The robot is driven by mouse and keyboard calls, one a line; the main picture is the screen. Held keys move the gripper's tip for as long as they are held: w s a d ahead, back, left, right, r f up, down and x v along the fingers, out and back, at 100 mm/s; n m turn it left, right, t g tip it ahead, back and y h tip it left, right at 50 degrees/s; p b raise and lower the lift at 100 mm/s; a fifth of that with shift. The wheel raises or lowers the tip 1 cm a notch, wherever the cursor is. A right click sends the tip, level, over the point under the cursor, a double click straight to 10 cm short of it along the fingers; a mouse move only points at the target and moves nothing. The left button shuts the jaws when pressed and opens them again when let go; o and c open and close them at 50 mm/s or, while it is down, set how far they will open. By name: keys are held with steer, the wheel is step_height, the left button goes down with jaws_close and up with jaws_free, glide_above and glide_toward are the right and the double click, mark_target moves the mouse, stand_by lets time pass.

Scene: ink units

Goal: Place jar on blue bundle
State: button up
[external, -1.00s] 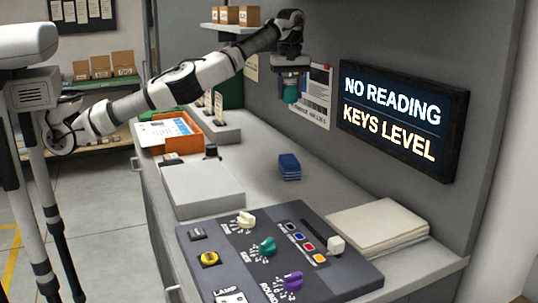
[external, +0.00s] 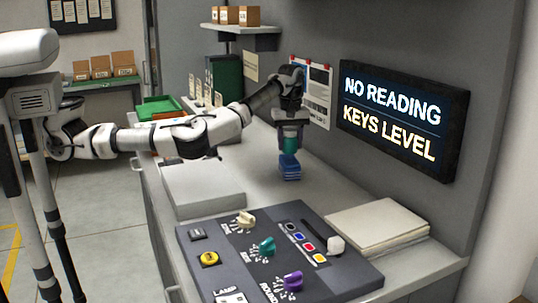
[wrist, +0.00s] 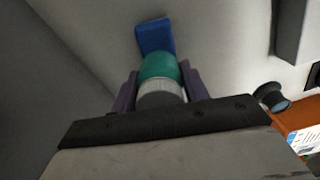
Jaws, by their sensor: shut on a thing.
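The jar is teal with a pale ribbed lid and sits between my fingers in the wrist view (wrist: 158,68). My gripper (external: 290,132) is shut on it and points down, with the jar (external: 289,145) upright below it. The blue bundle (external: 290,171) lies on the grey counter directly under the jar in the external view. It also shows just beyond the jar in the wrist view (wrist: 154,36), partly hidden by it. I cannot tell whether the jar's base touches the bundle or hangs slightly above it.
A dark control panel (external: 222,254) with knobs stands at the front of the counter (external: 258,183). A pale flat box (external: 203,188) lies to the left and a paper stack (external: 375,228) to the right. A wall screen (external: 400,118) hangs right of my gripper. A shelf (external: 240,30) is behind.

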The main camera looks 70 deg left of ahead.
mark_target(290, 150)
steer(key=shift+f, duration=1.65)
steer(key=shift+f+p, duration=0.2)
steer(key=shift+p, duration=0.1)
steer(key=o, duration=1)
steer(key=shift+r, duration=0.15)
step_height(290, 150, up, 12)
steer(key=shift+r+b, duration=0.1)
steer(key=shift+b, duration=0.35)
